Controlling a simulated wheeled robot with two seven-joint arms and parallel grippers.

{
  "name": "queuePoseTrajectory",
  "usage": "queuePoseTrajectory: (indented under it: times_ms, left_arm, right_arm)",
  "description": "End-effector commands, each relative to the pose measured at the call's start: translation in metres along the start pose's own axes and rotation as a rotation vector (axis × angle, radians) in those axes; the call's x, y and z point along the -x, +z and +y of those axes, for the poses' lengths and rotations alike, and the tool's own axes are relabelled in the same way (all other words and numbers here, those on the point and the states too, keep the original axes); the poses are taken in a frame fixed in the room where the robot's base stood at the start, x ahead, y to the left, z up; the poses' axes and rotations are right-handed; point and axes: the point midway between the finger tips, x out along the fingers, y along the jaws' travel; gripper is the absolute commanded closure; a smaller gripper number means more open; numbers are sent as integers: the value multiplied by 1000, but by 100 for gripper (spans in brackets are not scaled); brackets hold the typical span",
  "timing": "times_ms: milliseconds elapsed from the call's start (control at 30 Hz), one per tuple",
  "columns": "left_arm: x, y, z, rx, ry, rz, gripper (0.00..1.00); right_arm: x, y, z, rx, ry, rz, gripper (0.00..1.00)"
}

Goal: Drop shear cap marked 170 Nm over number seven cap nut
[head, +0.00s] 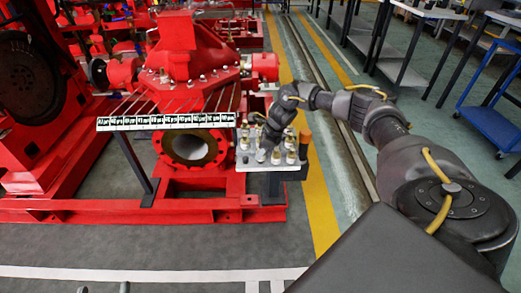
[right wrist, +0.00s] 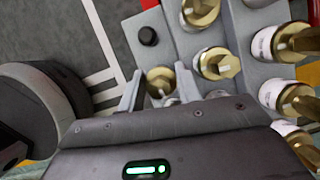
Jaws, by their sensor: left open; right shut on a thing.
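My right gripper (head: 264,148) is at the light grey tray (head: 262,168) beside the pump. In the right wrist view its fingers (right wrist: 158,88) are shut on a brass shear cap (right wrist: 160,78), which still appears to be at the tray. The cap's marking is hidden, so I cannot tell its torque value. Several cap nuts (head: 203,79) stand along the flange of the red pump (head: 178,50); which is number seven is too small to tell. My left gripper (head: 104,289) barely shows at the bottom edge, open and empty, away from the caps.
Several other brass caps (right wrist: 216,63), some with white bands, stand close to the right fingers. A black knob (right wrist: 148,36) sits at the tray's corner. A white label strip (head: 165,121) with thin leader rods spans the pump front. The floor (head: 130,240) in front is clear.

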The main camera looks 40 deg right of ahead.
Motion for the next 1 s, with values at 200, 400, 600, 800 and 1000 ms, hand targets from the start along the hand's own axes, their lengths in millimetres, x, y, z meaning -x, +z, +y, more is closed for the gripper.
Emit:
queuePoseTrajectory:
  times_ms: [200,400,600,800,1000]
  left_arm:
    - [0,6,0,0,0,-1,40]
    - [1,10,0,0,0,-1,40]
    - [1,14,0,0,0,-1,40]
    - [1,13,0,0,0,-1,40]
    - [1,13,0,0,0,-1,40]
  right_arm:
    - [-7,-3,0,0,0,0,89]
    - [-13,-5,0,0,0,0,89]
    - [-18,-8,1,0,0,0,89]
    - [-17,-7,0,-1,-2,-1,44]
    - [-16,-7,-3,-3,-9,-3,41]
